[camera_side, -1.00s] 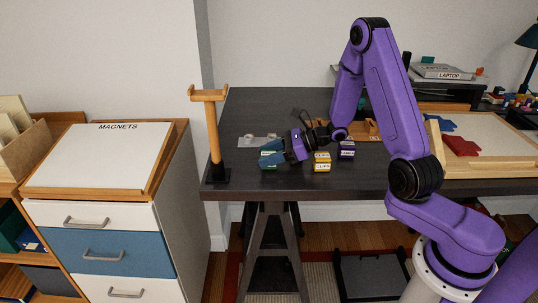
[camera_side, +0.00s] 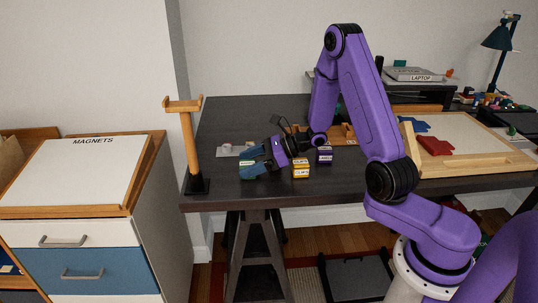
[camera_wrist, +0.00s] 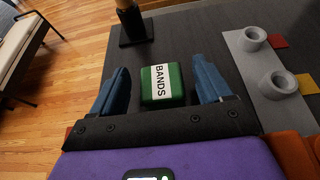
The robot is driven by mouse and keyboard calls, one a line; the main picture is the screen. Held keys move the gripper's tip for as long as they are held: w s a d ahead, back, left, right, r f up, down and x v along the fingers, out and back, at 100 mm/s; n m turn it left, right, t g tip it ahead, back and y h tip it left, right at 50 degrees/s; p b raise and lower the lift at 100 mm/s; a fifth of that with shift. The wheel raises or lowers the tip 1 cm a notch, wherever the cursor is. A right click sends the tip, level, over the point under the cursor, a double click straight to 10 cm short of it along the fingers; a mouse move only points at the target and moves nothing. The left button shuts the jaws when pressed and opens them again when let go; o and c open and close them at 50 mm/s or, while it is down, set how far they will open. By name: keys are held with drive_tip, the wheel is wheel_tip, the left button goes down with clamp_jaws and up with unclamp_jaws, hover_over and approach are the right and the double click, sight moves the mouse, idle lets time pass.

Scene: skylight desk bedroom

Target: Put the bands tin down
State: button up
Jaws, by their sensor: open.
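The bands tin is a small green box with a white BANDS label (camera_wrist: 174,85). It sits on the dark desk (camera_wrist: 215,28) between my gripper's two blue fingers in the wrist view. A narrow gap shows on each side of it. My gripper (camera_side: 252,161) is open around the tin near the desk's left front in the side view. There the tin (camera_side: 247,163) is small and partly covered by the fingers.
A yellow CLIPS tin (camera_side: 301,171) and a purple tin (camera_side: 325,157) stand right of my gripper. A wooden stand (camera_side: 188,140) rises at the desk's left edge. A grey holder with two round cups (camera_wrist: 262,95) lies beside the tin. Bare desk lies behind.

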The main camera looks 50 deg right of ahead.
drive_tip(key=v, duration=1)
drive_tip(key=shift+d+r, duration=0.1)
drive_tip(key=shift+d, duration=0.1)
drive_tip(key=shift+s+r, duration=0.2)
drive_tip(key=shift+s, duration=0.2)
drive_tip(key=s+a+n+g, duration=0.1)
drive_tip(key=a+n, duration=0.1)
drive_tip(key=s+a+n+g+y, duration=0.1)
drive_tip(key=a+n+g, duration=0.1)
drive_tip(key=s+a+n+g+y, duration=0.1)
drive_tip(key=a+n+g, duration=0.1)
drive_tip(key=a, duration=0.1)
drive_tip(key=shift+s+r, duration=0.15)
drive_tip(key=shift+r, duration=0.2)
drive_tip(key=s+a+r+n+g+h, duration=0.1)
drive_tip(key=s+n+h, duration=0.4)
drive_tip(key=s+n, duration=0.6)
drive_tip(key=s+a+r+n+g+h, duration=0.1)
drive_tip(key=s+a+n+g+h, duration=0.2)
drive_tip(key=s+n, duration=0.9)
drive_tip(key=n+h, duration=0.3)
drive_tip(key=n, duration=0.7)
drive_tip(key=shift+a+r+n, duration=0.3)
drive_tip(key=shift+a, duration=0.1)
